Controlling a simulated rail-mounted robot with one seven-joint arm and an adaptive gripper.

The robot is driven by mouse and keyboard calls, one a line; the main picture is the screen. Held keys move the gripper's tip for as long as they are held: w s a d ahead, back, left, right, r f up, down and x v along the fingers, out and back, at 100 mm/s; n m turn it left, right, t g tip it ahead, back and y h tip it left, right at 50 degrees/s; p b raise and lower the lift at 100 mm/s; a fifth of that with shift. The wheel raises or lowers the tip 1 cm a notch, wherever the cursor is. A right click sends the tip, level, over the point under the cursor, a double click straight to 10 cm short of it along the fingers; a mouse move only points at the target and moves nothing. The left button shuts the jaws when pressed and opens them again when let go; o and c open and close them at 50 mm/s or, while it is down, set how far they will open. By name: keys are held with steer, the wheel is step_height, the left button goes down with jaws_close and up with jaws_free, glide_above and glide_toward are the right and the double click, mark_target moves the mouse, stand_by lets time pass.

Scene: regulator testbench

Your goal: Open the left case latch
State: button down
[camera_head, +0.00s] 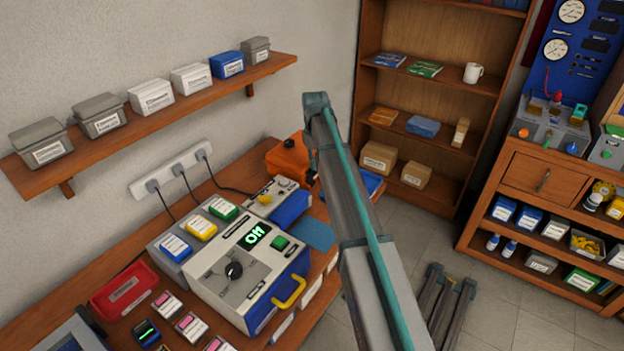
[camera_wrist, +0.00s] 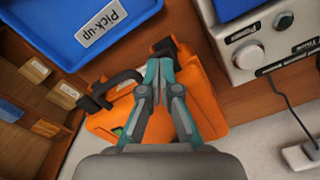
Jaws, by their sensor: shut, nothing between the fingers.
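In the head view the case (camera_head: 288,160) shows at the back of the bench, partly behind my arm.
A blue bin labelled "Pick-up" (camera_wrist: 62,40) stands left of the fingers, and a grey box with knobs (camera_wrist: 262,40) to the right. In the head view a tester with a green display (camera_head: 245,265) stands nearer on the bench. A wall shelf (camera_head: 150,130) holds several small bins.

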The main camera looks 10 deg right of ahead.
steer(key=shift+f+b, duration=0.3)
steer(key=shift+f, duration=0.75)
steer(key=shift+s+d+f, duration=0.2)
steer(key=shift+s, duration=0.15)
steer(key=shift+s+d+f, duration=0.35)
steer(key=shift+s+f, duration=0.05)
steer(key=shift+s, duration=0.05)
stand_by(0.3)
steer(key=shift+s+d+f+b, duration=0.45)
steer(key=shift+d+f, duration=0.15)
steer(key=shift+f, duration=0.25)
stand_by(0.4)
steer(key=shift+s+d, duration=0.1)
steer(key=shift+s+d+p, duration=0.45)
steer(key=shift+s+d, duration=0.15)
steer(key=shift+d, duration=0.2)
steer(key=shift+s+d+r, duration=0.25)
steer(key=shift+s+d, duration=0.55)
steer(key=shift+s, duration=0.05)
step_height(320, 180, up, 9)
steer(key=p, duration=0.6)
stand_by(0.3)
